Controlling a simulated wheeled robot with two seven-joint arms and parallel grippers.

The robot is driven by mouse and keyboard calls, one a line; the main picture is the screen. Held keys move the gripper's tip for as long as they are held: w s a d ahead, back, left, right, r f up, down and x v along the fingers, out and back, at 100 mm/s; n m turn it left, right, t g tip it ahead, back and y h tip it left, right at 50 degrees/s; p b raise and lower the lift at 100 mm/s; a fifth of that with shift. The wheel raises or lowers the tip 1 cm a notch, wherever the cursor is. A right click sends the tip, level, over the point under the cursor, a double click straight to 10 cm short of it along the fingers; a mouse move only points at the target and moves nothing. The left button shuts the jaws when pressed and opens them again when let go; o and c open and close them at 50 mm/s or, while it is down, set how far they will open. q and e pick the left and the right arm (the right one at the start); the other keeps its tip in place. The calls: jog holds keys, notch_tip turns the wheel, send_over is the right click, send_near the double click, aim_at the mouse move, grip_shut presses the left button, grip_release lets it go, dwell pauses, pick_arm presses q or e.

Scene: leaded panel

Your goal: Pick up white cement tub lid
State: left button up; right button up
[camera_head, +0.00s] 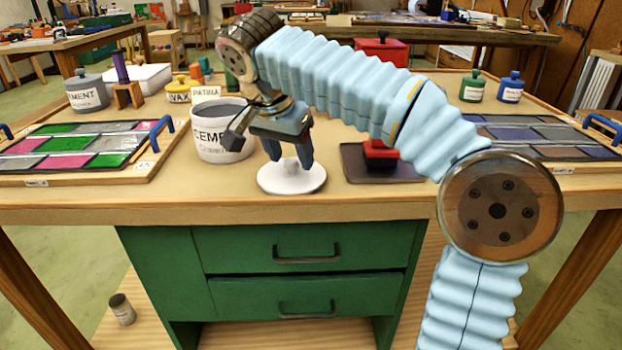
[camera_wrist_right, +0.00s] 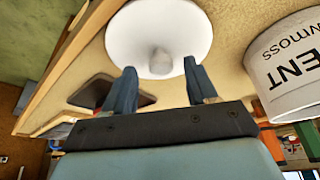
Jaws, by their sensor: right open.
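The white cement tub lid (camera_head: 292,178) is a round disc with a small knob, lying on the bench near its front edge. It also shows in the right wrist view (camera_wrist_right: 190,35), where its knob (camera_wrist_right: 160,61) appears between the fingertips. My right gripper (camera_head: 291,163) is open above the lid, pointing down, one finger to each side of the knob. Whether the fingers touch the lid I cannot tell. The white cement tub (camera_head: 219,150) stands uncovered just left of the lid, filled with grey; its lettering shows in the right wrist view (camera_wrist_right: 292,68). My left gripper is not in view.
A dark tray (camera_head: 365,172) with a red block (camera_head: 380,152) lies right of the lid. Behind are a grey cement tub (camera_head: 87,94), a wax pot (camera_head: 180,90) and a red box (camera_head: 385,52).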

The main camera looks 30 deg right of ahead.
jog(key=shift+w+f, duration=0.25)
jog(key=shift+f, duration=0.25)
jog(key=shift+s+r, duration=0.15)
jog(key=shift+r, duration=0.05)
grip_shut()
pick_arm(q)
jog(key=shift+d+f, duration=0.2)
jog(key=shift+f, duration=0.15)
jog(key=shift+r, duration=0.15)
pick_arm(e)
jog(key=shift+r, duration=0.15)
